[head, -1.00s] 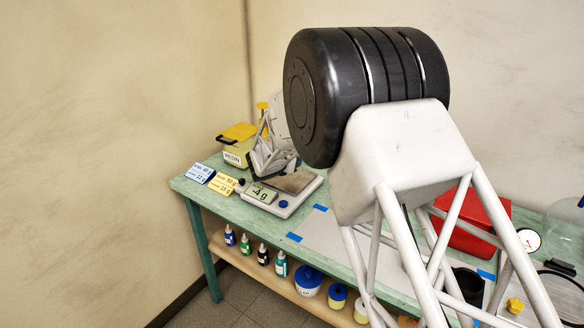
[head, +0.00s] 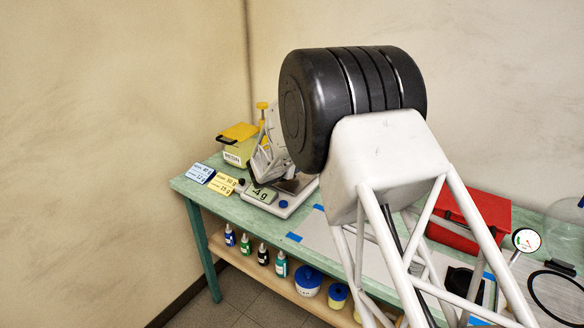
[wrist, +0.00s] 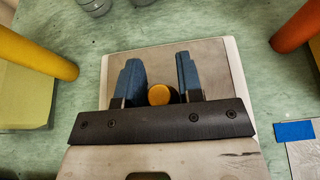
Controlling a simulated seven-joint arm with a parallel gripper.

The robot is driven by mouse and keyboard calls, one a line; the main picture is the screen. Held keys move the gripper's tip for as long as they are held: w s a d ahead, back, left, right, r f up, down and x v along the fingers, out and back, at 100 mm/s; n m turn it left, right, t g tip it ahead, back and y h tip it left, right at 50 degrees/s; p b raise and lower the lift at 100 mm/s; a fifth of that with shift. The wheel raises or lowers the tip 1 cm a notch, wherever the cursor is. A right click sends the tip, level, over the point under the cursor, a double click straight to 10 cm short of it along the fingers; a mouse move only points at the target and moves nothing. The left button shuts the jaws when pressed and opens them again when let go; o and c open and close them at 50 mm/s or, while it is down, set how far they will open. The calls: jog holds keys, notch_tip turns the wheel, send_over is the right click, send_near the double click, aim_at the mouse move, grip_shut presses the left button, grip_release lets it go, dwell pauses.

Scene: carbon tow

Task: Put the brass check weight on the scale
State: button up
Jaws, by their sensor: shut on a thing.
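My gripper (wrist: 161,76) has blue finger pads and is shut on the brass check weight (wrist: 159,95), whose round golden top shows between the pads in the wrist view. The pads and weight are over the grey pan (wrist: 215,75) of the scale. I cannot tell whether the weight touches the pan. In the head view the white scale (head: 284,204) stands on the green bench, and its display (head: 262,196) seems to read -4 g. My arm covers part of the pan there, and the weight is hidden.
A yellow-topped case (head: 237,150) stands behind the scale. A blue card (head: 200,173) and a yellow card (head: 223,184) lie left of it. A red box (head: 472,220) and a dial gauge (head: 526,240) are at the right. Several bottles (head: 263,254) stand on the lower shelf.

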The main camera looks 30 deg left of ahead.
jog(key=shift+f, duration=0.1)
dwell(0.3)
jog(key=o, duration=1)
jog(key=shift+f, duration=0.1)
jog(key=shift+r, duration=0.2)
jog(key=shift+s+r, duration=0.25)
jog(key=shift+s, duration=0.3)
jog(key=v, duration=1)
jog(key=shift+s+r, duration=0.2)
jog(key=shift+s, duration=0.15)
